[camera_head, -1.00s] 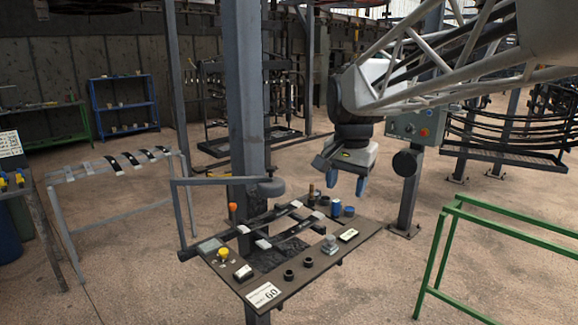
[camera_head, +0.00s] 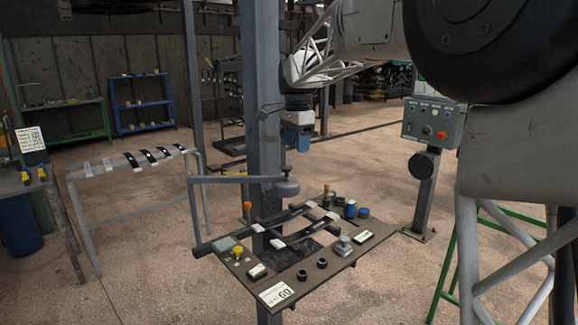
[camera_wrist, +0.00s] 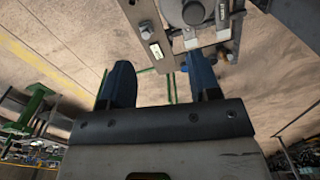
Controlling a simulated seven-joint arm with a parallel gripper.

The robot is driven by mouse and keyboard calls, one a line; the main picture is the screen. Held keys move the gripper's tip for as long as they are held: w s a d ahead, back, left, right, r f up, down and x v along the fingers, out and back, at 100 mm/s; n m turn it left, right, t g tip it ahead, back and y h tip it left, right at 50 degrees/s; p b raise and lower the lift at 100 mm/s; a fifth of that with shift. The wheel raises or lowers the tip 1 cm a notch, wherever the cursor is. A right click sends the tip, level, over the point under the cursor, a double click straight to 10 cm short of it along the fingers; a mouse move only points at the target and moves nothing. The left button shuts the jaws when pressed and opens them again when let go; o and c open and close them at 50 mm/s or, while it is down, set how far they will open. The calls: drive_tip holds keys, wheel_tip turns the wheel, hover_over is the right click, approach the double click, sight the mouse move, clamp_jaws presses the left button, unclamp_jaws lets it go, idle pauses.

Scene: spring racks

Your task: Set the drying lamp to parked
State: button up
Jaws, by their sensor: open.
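The drying lamp appears to be the round grey head (camera_head: 286,188) on a thin horizontal swing arm (camera_head: 232,180). The arm runs right from a thin upright at the left of the dark bench board (camera_head: 318,282), and the head hangs over the board's back part, beside the thick grey pillar. My gripper (camera_head: 300,151) is above and slightly right of the lamp head, apart from it, pointing down. In the wrist view my gripper (camera_wrist: 160,82) has its two blue fingers spread, nothing between them. A round grey part (camera_wrist: 187,12) shows beyond the fingers; I cannot tell if it is the lamp.
The board carries dark strips, a yellow button (camera_head: 238,252), an orange-topped post (camera_head: 248,208), black cups and a blue can (camera_head: 350,209). The thick pillar (camera_head: 258,90) stands close to my gripper. A control box (camera_head: 430,122) stands right; a strip rack (camera_head: 130,163) stands left.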

sight(286, 167)
drive_tip(key=shift+m, duration=0.5)
drive_tip(key=w+a, duration=0.3)
drive_tip(key=shift+w+a+f, duration=0.2)
drive_tip(key=shift+f, duration=0.1)
drive_tip(key=shift+f, duration=0.15)
drive_tip(key=shift+f, duration=3.8)
drive_tip(key=shift+c, duration=0.2)
clamp_jaws()
